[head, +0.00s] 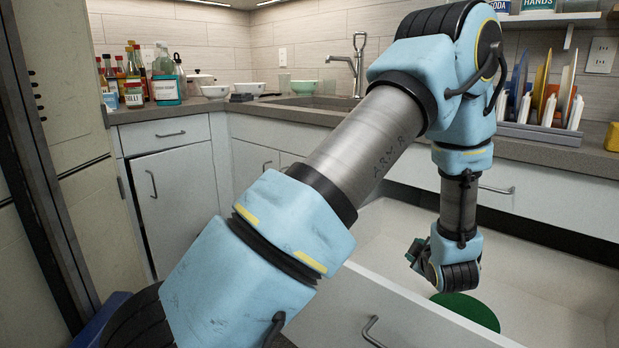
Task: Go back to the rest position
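My blue and grey arm reaches across the view from lower left, up over the counter edge and down on the right. My gripper (418,255) is small and dark at the end of the wrist. It points left and hangs over the open white drawer (565,315). A green round thing (470,308) lies in the drawer just below my wrist, partly hidden by it. I cannot tell whether my gripper touches it. The fingers are too small and turned away to show whether they are open or shut.
The drawer front with its handle (372,330) stands close beneath my arm. A dish rack (540,130) with plates stands on the right counter. Bottles (165,75) and bowls (250,88) stand at the back left near the sink (315,102). A tall cabinet (60,110) bounds the left.

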